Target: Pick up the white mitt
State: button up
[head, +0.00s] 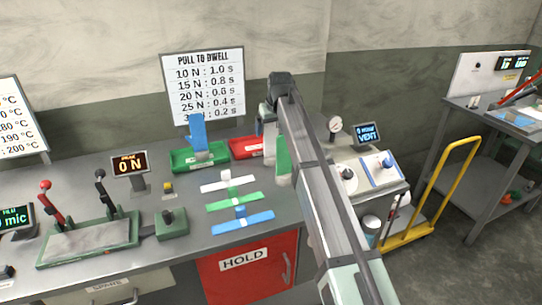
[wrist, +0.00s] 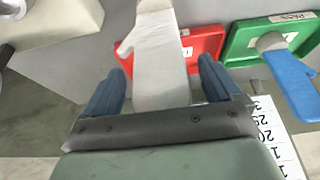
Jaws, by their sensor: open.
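The white mitt (wrist: 158,62) shows in the wrist view as a flat, pale shape with a thumb on its left side. It runs down the picture between the two blue fingers of my gripper (wrist: 160,80). My gripper is open, with a gap between each finger and the mitt. The mitt's lower end is hidden behind the gripper's body. In the head view my arm covers most of this area, and only a pale strip shows beside it near the red tray.
A red tray (wrist: 202,48) lies behind the mitt. A green tray (head: 184,161) with a blue mitt (head: 197,133) stands to its left in the head view. White, green and blue strips lie on the bench, and a dwell chart (head: 203,85) stands behind.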

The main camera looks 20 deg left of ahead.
jog(key=shift+w+a+f, duration=0.2)
jog(key=shift+f, duration=0.45)
jog(key=c, duration=1.4)
notch_tip(320, 180, up, 9)
jog(key=shift+w+d+r, duration=0.15)
jog(key=shift+d+r, duration=0.05)
jog(key=shift+r, duration=0.1)
jog(key=shift+w+d+r, duration=0.7)
jog(key=shift+d+r, duration=0.1)
jog(key=shift+d, duration=2.15)
jog(key=shift+w+d+r, duration=0.75)
jog(key=shift+d, duration=2.2)
jog(key=shift+w+d+r, duration=0.7)
jog(key=shift+d+r, duration=0.1)
jog(key=shift+d, duration=2.15)
